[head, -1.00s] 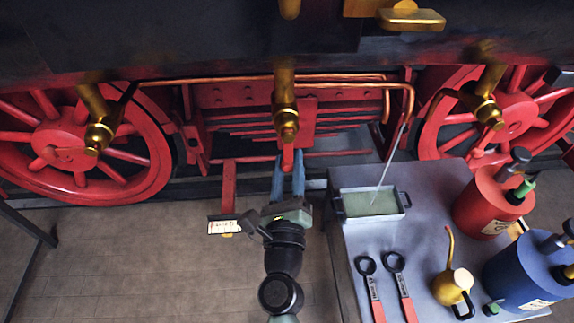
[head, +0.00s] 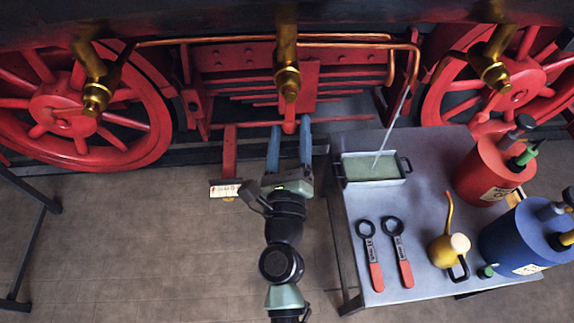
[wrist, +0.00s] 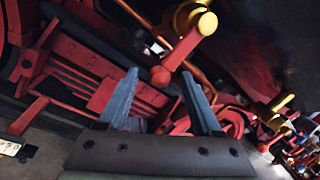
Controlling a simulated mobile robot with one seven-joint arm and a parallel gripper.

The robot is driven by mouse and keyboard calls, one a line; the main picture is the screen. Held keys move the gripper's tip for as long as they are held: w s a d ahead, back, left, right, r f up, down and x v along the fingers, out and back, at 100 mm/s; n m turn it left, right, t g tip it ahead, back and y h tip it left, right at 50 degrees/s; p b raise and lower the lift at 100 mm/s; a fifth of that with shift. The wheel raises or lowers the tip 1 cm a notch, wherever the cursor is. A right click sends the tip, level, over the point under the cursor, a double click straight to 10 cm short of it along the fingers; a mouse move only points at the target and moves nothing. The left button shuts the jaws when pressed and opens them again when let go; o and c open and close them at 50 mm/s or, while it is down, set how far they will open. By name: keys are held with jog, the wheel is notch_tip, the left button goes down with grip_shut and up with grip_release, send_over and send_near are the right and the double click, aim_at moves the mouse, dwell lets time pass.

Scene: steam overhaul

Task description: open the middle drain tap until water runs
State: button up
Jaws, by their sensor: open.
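The middle drain tap (head: 288,82) is a brass tap hanging under the dark cylinder, with a red lever (head: 289,122) pointing down from it. My gripper (head: 290,124) is open below the tap, its two blue-grey fingers pointing towards the engine. In the wrist view, the lever (wrist: 180,52) slants from the brass body (wrist: 207,23) to a red ball end, which appears between the fingertips (wrist: 159,73). I cannot tell whether any finger touches it. No water shows below this tap.
Other brass taps hang at left (head: 97,92) and right (head: 492,72). A table (head: 430,200) at right holds a tray (head: 373,181), two spanners, an oil can (head: 447,250), and red and blue cans. A thin pale line runs from the copper pipe into the tray.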

jog(key=s+a+f+b, duration=0.1)
jog(key=s+b, duration=0.2)
jog(key=s, duration=0.8)
jog(key=shift+a+f, duration=0.25)
jog(key=shift+a, duration=0.05)
